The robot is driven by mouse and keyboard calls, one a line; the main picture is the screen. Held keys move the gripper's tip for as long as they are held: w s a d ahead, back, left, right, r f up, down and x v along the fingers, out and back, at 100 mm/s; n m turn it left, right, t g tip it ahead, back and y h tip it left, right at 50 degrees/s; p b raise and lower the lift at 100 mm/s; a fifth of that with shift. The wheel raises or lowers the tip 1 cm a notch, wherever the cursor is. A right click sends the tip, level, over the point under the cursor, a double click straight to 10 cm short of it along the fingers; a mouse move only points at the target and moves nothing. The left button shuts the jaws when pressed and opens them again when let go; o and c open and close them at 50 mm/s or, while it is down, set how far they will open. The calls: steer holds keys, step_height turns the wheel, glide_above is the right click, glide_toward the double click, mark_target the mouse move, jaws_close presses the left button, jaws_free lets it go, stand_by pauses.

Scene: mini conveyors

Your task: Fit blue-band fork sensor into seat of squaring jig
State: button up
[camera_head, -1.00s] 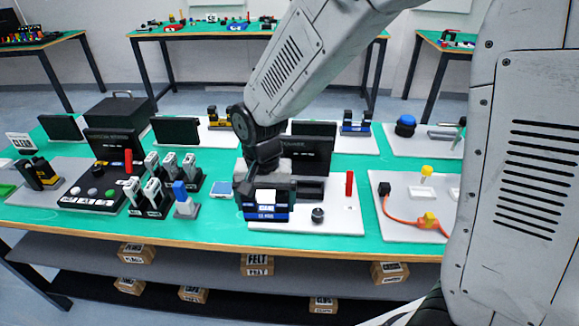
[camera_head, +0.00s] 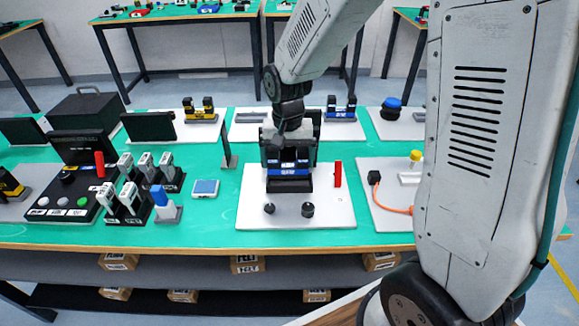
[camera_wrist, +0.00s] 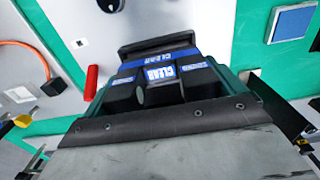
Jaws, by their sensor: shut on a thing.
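My gripper (camera_head: 287,148) is shut on the blue-band fork sensor (camera_head: 289,168), a dark block with a blue band. The sensor is over the back middle of the squaring jig's white plate (camera_head: 265,217), at its dark block, which it largely hides. In the wrist view the sensor (camera_wrist: 160,55) shows its blue band and white lettering beyond the gripper's dark edge. I cannot tell whether it touches the seat or hangs above it.
A red post (camera_head: 338,174) stands right of the sensor, with black knobs (camera_head: 307,210) in front. Blue-topped and grey parts (camera_head: 165,203) stand left. Another plate with an orange cable (camera_head: 394,208) lies right.

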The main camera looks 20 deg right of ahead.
mark_target(289, 164)
steer(key=shift+w+d, duration=0.15)
steer(key=shift+d, duration=0.1)
steer(key=shift+f, duration=1.75)
steer(key=shift+f, duration=0.15)
steer(key=o, duration=0.8)
steer(key=shift+c, duration=0.2)
